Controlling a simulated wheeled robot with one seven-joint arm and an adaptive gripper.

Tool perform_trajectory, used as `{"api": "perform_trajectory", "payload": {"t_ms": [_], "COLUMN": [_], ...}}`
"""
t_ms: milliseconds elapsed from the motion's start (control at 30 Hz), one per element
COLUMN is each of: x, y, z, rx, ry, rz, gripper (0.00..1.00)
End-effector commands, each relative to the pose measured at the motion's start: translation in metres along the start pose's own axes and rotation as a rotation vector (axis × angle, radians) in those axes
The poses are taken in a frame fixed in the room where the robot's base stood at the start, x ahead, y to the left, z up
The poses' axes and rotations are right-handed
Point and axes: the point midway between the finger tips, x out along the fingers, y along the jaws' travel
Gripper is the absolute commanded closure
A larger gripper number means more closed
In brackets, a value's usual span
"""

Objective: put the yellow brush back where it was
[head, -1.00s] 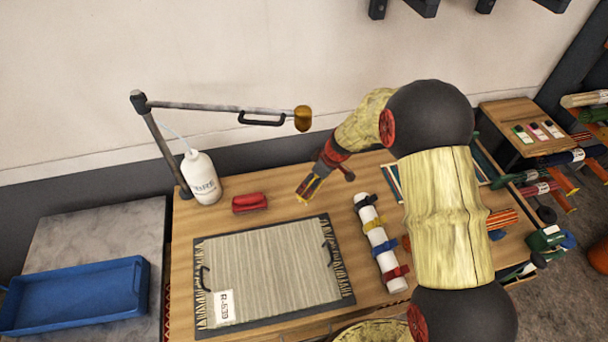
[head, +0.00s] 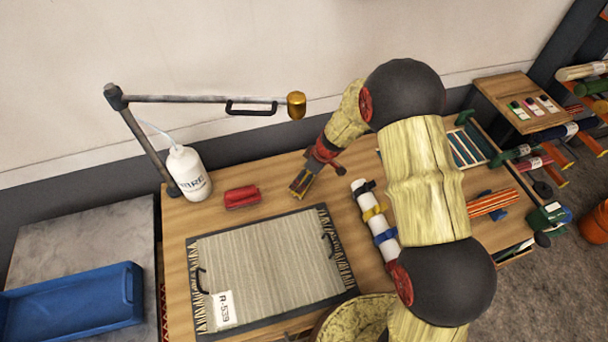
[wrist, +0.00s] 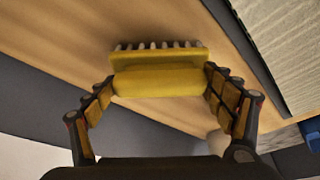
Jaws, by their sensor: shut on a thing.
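My gripper (head: 300,190) is over the wooden table, behind the framed rug sample and to the right of the red block-like object. In the wrist view my gripper (wrist: 160,88) has its two fingers on either side of the yellow brush (wrist: 160,82), shut on its ends. The brush has a yellow body and a row of pale bristles pointing away from the palm. The table top shows beyond it; I cannot tell whether the bristles touch it. In the head view the brush is hard to make out between the fingers.
A red block-like object (head: 242,196) and a white bottle (head: 188,174) stand left of my gripper. The rug sample (head: 268,265) lies in front. A white roll with coloured straps (head: 373,215) is at right. A lamp-like arm (head: 205,100) reaches overhead. A blue tray (head: 75,305) sits far left.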

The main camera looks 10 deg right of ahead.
Motion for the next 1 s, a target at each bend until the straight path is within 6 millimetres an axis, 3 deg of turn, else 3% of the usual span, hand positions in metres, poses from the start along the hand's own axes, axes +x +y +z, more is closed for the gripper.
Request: {"api": "perform_trajectory", "payload": {"t_ms": [167, 200, 400, 867, 1000], "x": [0.004, 0.003, 0.002, 0.001, -0.010], "y": [0.000, 0.000, 0.000, 0.000, 0.001], "z": [0.001, 0.001, 0.001, 0.000, -0.002], "rx": [0.000, 0.001, 0.000, 0.000, 0.000], "ry": [0.001, 0.000, 0.000, 0.000, 0.002], "rz": [0.001, 0.000, 0.000, 0.000, 0.003], "gripper": [0.54, 0.15, 0.04, 0.00, 0.00]}}
